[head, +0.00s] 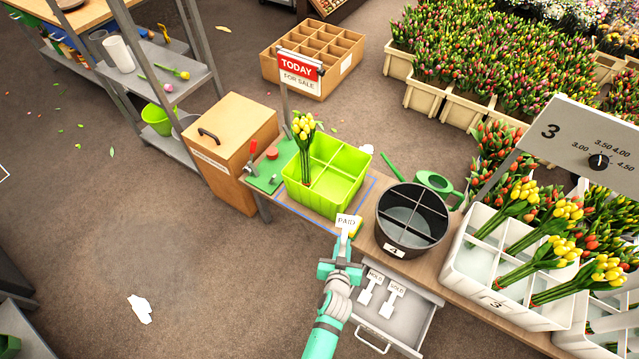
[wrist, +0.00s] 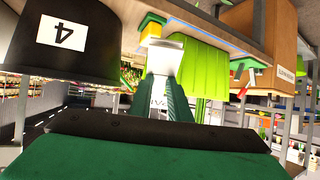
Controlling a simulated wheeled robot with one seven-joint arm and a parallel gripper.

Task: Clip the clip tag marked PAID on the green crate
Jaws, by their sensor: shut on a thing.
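The white clip tag marked PAID (head: 347,221) is held upright at the tip of my gripper (head: 344,246), in front of the green crate's near right corner. The wrist picture looks upside down. Whether the tag touches the crate's rim I cannot tell.
A black divided bucket marked 4 (head: 411,217) stands close to the right of the crate. An open drawer (head: 410,318) below holds two SOLD tags (head: 380,290). A TODAY sign (head: 298,72) rises behind the crate. White tulip crates (head: 495,280) fill the bench's right end.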

